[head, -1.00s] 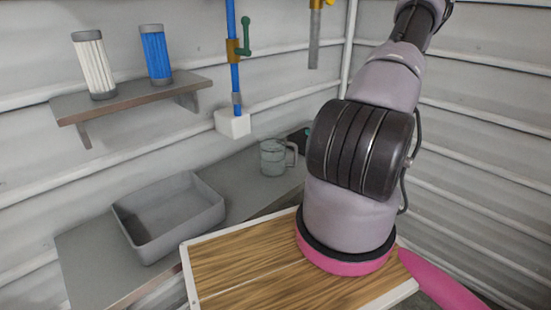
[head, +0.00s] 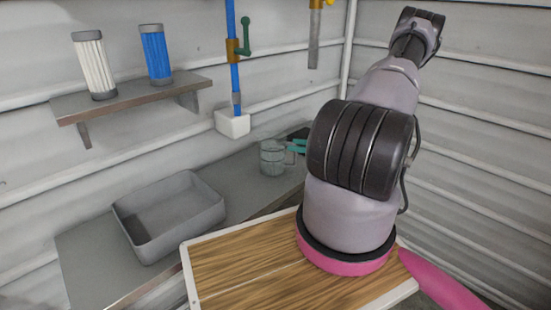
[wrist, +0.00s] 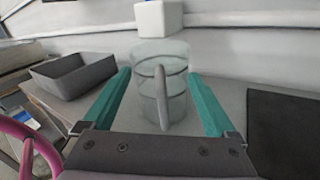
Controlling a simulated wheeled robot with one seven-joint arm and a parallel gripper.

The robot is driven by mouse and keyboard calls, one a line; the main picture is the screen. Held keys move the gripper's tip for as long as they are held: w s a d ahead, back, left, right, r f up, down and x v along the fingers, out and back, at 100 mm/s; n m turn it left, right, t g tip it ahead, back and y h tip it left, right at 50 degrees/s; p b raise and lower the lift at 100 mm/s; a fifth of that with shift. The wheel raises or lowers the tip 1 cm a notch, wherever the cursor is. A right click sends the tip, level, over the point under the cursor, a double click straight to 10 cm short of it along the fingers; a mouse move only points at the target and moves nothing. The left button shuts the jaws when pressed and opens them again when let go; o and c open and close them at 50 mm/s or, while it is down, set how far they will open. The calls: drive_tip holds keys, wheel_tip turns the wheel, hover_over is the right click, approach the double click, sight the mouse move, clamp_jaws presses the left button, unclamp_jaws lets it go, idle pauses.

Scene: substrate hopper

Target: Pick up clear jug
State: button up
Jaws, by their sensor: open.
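The clear jug (head: 271,158) stands upright on the grey bench, with its handle to the right in the head view. In the wrist view the clear jug (wrist: 172,92) is straight ahead, its handle facing me. My gripper (wrist: 158,73) is open, with one teal finger to each side of the jug in that view. No contact shows. In the head view my gripper (head: 297,146) is at the handle side of the jug, partly hidden behind my arm. How far the fingers reach past the handle is hard to tell.
A grey tray (head: 217,212) sits left of the jug on the bench (head: 85,262). A white block (head: 233,124) under a blue pipe is behind the jug. A dark panel (wrist: 284,128) lies to the right. A shelf (head: 130,97) holds two filter cartridges.

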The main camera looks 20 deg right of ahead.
drive_tip(key=shift+x, duration=1.15)
clamp_jaws()
idle(0.5)
